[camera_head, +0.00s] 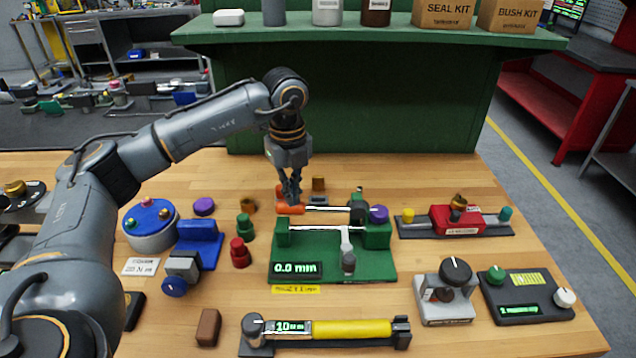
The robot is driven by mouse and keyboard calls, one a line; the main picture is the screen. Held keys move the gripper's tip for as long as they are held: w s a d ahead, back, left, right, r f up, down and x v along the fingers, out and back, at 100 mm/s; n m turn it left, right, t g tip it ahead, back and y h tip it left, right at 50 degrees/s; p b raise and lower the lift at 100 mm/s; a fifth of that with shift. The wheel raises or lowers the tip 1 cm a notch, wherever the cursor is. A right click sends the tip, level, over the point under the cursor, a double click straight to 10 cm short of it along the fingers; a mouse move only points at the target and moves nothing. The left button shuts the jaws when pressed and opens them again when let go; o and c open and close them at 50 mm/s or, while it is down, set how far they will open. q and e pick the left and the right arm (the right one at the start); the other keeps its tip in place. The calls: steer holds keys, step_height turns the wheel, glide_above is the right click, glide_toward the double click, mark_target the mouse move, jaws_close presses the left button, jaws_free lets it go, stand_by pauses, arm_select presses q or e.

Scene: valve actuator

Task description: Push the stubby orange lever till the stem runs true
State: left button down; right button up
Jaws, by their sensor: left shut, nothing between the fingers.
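My left gripper (291,198) reaches down from above, its fingers closed with nothing between them. Its tips are at the stubby orange lever (288,210), overlapping it in the picture; I cannot tell whether they touch. A dark clamp and a purple knob (378,214) are at the stem's right end. The fixture's display (296,268) reads 0.0 mm. My right gripper is out of view.
Green and red stacked knobs (240,252) and a blue block (200,246) stand left of the fixture. A red device on a rail (456,219) is to the right. A yellow cylinder gauge (352,329) lies in front. A green shelf (360,110) rises behind.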

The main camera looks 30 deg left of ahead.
arm_select(q)
step_height(320, 180, up, 8)
steer(key=w+d+p, duration=0.1)
steer(key=p, duration=0.5)
steer(key=shift+d, duration=0.4)
steer(key=shift+r, duration=0.1)
step_height(320, 180, up, 5)
steer(key=p, duration=0.3)
stand_by(0.6)
stand_by(0.4)
